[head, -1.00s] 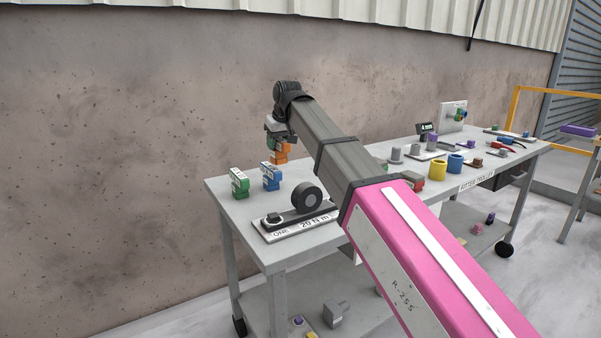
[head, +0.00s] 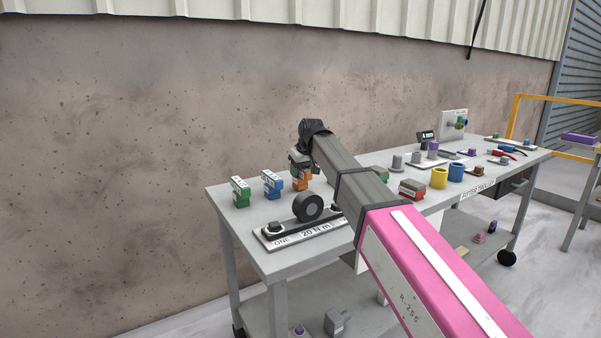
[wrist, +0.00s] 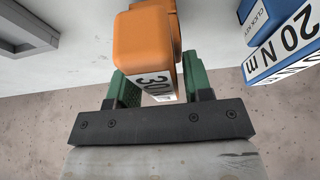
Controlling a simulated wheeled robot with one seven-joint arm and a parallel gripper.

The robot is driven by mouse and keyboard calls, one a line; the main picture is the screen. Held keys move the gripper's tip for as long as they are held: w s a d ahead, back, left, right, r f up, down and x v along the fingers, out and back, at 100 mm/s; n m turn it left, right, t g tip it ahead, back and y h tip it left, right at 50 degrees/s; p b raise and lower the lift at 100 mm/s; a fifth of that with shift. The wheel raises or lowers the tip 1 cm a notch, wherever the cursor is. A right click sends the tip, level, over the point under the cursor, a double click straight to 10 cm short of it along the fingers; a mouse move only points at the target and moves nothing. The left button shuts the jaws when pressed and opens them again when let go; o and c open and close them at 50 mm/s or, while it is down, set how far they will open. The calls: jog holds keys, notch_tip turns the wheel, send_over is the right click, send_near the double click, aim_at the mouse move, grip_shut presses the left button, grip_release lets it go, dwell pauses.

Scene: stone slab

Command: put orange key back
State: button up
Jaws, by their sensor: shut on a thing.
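The orange key (head: 301,184), a blocky piece with a white label reading 30, is between the green fingers of my gripper (wrist: 160,86). In the wrist view the orange key (wrist: 146,42) is seen from above, its label toward my gripper. My gripper (head: 301,168) is shut on it, over the left part of the trolley top. In the head view the key is low, right of the blue block; whether its base touches the top cannot be told.
A blue block (head: 272,185) marked 20 N m and a green block (head: 240,192) stand left of the key. A plate (head: 300,232) marked ONE 20 N m with a black wheel (head: 308,207) lies in front. Yellow (head: 439,178) and blue cylinders (head: 456,168) stand further right.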

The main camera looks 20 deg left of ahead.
jog(key=shift+f, duration=0.25)
jog(key=o, duration=1.3)
jog(key=shift+f, duration=0.15)
jog(key=v, duration=1.2)
